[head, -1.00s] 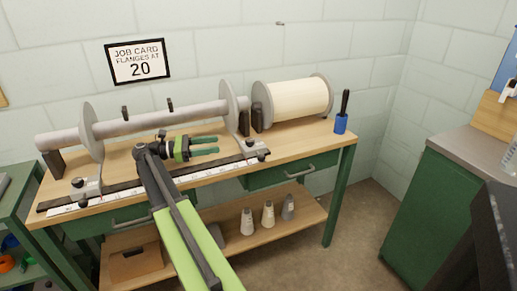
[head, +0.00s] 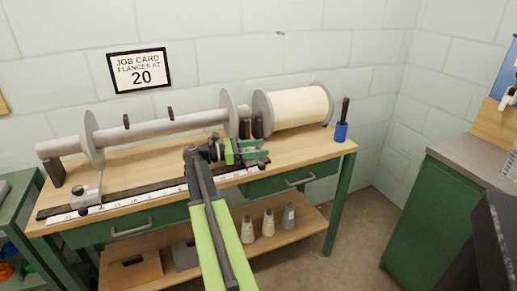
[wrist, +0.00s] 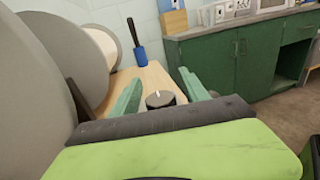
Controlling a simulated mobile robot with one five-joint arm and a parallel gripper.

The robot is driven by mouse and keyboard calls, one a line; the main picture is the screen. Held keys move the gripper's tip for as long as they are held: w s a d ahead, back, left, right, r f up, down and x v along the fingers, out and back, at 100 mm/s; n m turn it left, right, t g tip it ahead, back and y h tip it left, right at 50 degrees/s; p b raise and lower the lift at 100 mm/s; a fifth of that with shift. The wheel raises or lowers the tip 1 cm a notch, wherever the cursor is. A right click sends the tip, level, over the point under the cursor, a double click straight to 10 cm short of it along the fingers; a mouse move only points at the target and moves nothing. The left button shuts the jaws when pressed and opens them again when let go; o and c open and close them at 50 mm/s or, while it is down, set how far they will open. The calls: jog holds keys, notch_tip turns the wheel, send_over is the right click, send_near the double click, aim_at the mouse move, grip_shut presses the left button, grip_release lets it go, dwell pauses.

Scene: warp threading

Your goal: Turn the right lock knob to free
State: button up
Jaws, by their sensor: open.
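The right lock knob (wrist: 160,99) is a short dark cylinder with a white mark on top. In the wrist view it sits between the two green fingers of my gripper (wrist: 159,80), with space visible on both sides. In the head view my gripper (head: 266,149) is at the right end of the black rail, by the right flange (head: 229,108), and hides the knob and most of its bracket. My gripper is open. The lower part of the knob is hidden by the gripper body in the wrist view.
The left lock knob (head: 78,190) stands on its bracket by the left flange (head: 91,138). A cream spool (head: 297,107) lies behind my gripper.

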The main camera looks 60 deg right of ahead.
grip_shut()
dwell(0.3)
jog(key=shift+n+t+h, duration=0.3)
jog(key=shift+h, duration=0.1)
jog(key=shift+n+t+h, duration=0.6)
jog(key=shift+t, duration=0.1)
jog(key=n+t+h, duration=0.2)
jog(key=t, duration=0.1)
jog(key=shift+w+d, duration=0.15)
jog(key=shift+w, duration=0.1)
jog(key=shift+w+d+n+t+h, duration=0.1)
jog(key=shift+w+n+t+h, duration=0.2)
jog(key=shift+n+t, duration=0.75)
jog(key=shift+w+d+n+t+h, duration=0.1)
jog(key=shift+w+n+t+h, duration=0.2)
jog(key=shift+n+t, duration=0.75)
jog(key=shift+w+d+n+t+h, duration=0.15)
jog(key=shift+n+t+h, duration=0.3)
jog(key=shift+t, duration=1.15)
